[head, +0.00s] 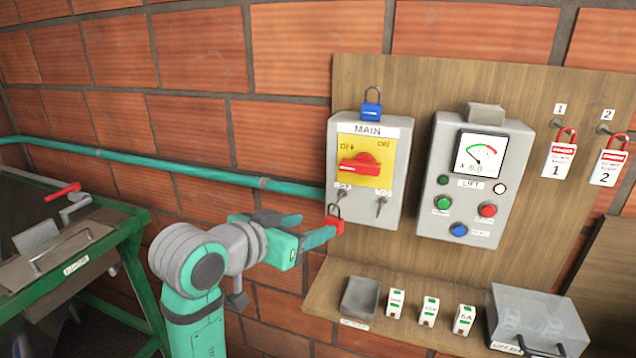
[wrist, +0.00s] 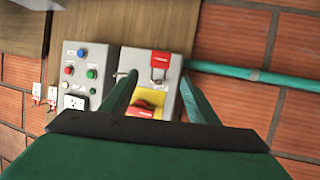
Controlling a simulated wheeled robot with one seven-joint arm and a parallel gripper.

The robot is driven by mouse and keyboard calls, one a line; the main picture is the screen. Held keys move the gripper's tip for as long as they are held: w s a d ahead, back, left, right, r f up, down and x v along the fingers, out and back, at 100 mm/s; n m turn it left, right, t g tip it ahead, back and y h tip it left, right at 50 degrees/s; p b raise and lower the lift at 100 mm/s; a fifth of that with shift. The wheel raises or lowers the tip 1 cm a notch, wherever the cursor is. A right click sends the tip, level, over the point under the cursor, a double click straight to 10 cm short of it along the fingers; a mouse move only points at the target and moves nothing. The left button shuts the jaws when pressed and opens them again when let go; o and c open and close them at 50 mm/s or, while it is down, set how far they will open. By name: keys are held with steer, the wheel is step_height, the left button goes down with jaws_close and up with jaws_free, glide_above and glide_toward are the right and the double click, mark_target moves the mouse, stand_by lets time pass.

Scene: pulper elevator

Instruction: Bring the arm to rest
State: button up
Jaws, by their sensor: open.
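My gripper (head: 316,226) is open, its teal fingers pointing toward the lower left of the grey MAIN switch box (head: 400,195). My arm is stretched out toward the wall board.
The LIFT box (head: 425,215) stands right of the MAIN box, whose red rotary handle (head: 360,163) lies about level. A teal pipe (head: 170,162) runs behind my arm. A shelf (head: 318,297) below holds a tray and small blocks. A green bench (head: 130,245) stands left.

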steer(key=d+f+n+t+y, duration=0.15)
steer(key=f+n, duration=0.25)
steer(key=f, duration=0.8)
steer(key=d+f+n+t+y, duration=0.1)
steer(key=d+f+n+t, duration=0.15)
steer(key=f, duration=0.95)
steer(key=s+f+n+y, duration=0.2)
steer(key=s+f+n, duration=0.1)
steer(key=s+f, duration=0.5)
steer(key=s+f+y, duration=0.2)
steer(key=s+f, duration=0.5)
steer(key=s, duration=0.1)
steer(key=s+m+y, duration=0.1)
steer(key=s+m, duration=0.2)
steer(key=s, duration=2.2)
steer(key=shift+s+d+f, duration=0.15)
steer(key=shift+s+d, duration=0.15)
steer(key=shift+s, duration=0.05)
steer(key=shift+s, duration=0.2)
